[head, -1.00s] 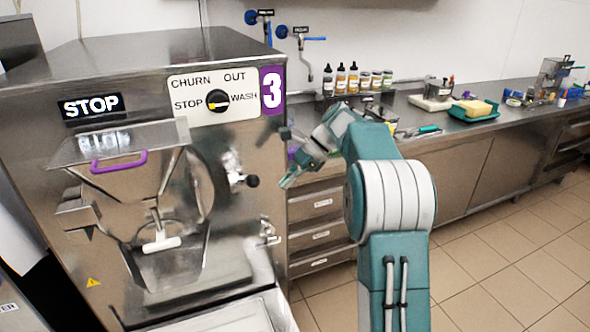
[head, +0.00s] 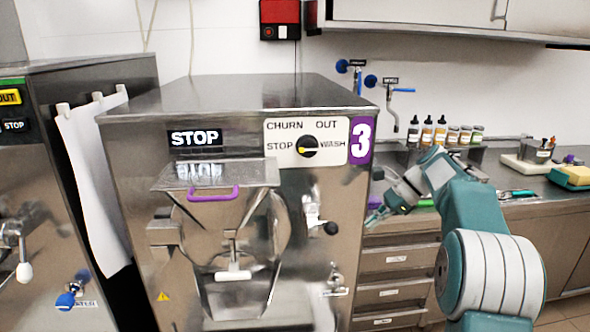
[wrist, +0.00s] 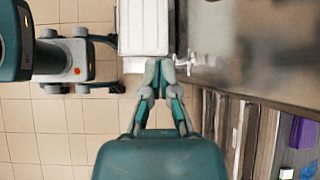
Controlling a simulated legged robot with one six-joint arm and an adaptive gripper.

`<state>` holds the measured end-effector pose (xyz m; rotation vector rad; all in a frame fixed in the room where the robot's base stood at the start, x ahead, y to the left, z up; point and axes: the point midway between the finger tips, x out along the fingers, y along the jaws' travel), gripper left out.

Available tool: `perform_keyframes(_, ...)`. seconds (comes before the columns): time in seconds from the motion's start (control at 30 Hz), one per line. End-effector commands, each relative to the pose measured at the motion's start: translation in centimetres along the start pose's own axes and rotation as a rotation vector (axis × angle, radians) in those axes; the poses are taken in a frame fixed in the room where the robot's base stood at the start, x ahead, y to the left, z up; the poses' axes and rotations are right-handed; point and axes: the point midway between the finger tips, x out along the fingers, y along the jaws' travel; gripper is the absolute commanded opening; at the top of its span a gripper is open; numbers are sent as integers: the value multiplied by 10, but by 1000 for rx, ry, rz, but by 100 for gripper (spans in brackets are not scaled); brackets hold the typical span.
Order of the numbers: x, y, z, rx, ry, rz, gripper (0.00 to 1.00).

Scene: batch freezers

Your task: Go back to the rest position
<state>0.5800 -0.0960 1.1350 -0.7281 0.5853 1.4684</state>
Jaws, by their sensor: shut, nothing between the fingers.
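The arm is folded at the right of the head view, in front of the drawers. The freezer's display reads STOP and its knob (head: 307,146) sits between the CHURN, OUT, STOP and WASH labels.
A second machine (head: 30,180) stands at the left with a white cloth (head: 90,190) beside it. A steel counter (head: 525,209) with bottles (head: 427,132) and a yellow sponge (head: 577,173) runs along the right. Tiled floor (wrist: 60,140) shows in the wrist view.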

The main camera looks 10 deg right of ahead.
Motion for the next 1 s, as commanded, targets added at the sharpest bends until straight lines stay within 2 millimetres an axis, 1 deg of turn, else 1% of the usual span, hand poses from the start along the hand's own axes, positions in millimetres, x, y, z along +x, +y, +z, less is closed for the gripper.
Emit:
perform_keyframes(0.03, -2, 8, 14, -41, 26, -4, 0)
perform_keyframes(0.17, 0, 33, 42, -175, 118, -10, 0)
perform_keyframes(0.2, 1, 41, 50, -219, 147, -10, 0)
perform_keyframes(0.37, 6, 79, 76, -400, 263, -3, 0)
perform_keyframes(0.5, 12, 116, 93, -566, 363, 13, 0)
perform_keyframes(0.57, 14, 133, 98, -639, 405, 22, 0)
perform_keyframes(0.73, 24, 181, 107, -852, 525, 58, 0)
perform_keyframes(0.87, 33, 218, 107, -1019, 615, 93, 0)
perform_keyframes(1.0, 45, 257, 103, -1205, 711, 139, 0)
